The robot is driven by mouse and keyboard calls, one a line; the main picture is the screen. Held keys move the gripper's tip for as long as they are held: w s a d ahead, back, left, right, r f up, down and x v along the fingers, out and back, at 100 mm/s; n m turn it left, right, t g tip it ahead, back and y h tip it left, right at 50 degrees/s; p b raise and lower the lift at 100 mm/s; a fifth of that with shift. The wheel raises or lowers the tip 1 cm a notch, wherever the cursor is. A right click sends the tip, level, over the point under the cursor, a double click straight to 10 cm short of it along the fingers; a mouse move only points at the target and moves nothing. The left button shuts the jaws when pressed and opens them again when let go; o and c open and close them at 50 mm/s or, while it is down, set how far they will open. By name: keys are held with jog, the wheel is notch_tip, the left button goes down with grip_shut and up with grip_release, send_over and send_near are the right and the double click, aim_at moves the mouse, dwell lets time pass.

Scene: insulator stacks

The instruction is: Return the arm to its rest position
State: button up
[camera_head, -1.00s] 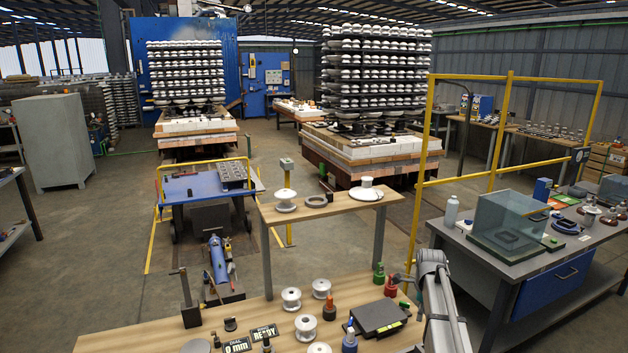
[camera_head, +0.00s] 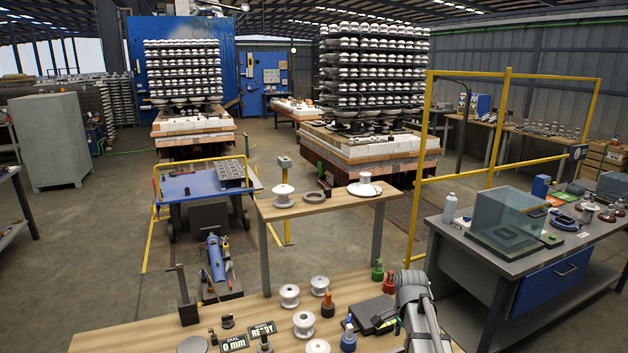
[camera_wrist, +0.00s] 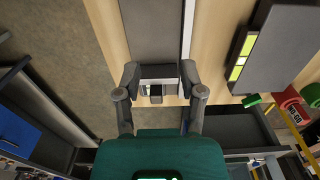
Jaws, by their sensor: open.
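My gripper (camera_wrist: 160,82) shows in the wrist view with its two fingers spread apart. Nothing is visibly clamped by them. A grey shape shows between and beyond the fingertips; I cannot tell whether they touch it. The wooden bench (camera_wrist: 225,15) lies beyond the fingers. In the head view my arm (camera_head: 418,312) rises at the lower right, over the right end of the front bench (camera_head: 130,340). My gripper cannot be made out in the head view.
A dark flat box (camera_head: 374,313) lies just left of my arm; its yellow-green label shows in the wrist view. White insulators (camera_head: 290,296) stand further left. A grey workbench (camera_head: 450,232) with a clear case (camera_head: 513,222) is at right.

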jog(key=s+a+f+n+b, duration=0.1)
jog(key=s+a+n, duration=0.2)
jog(key=s+n, duration=0.3)
jog(key=s+a+f+n+b, duration=0.1)
jog(key=s+a+n, duration=0.3)
jog(key=s+n, duration=0.3)
jog(key=shift+s+a+n, duration=0.3)
jog(key=shift+s, duration=0.1)
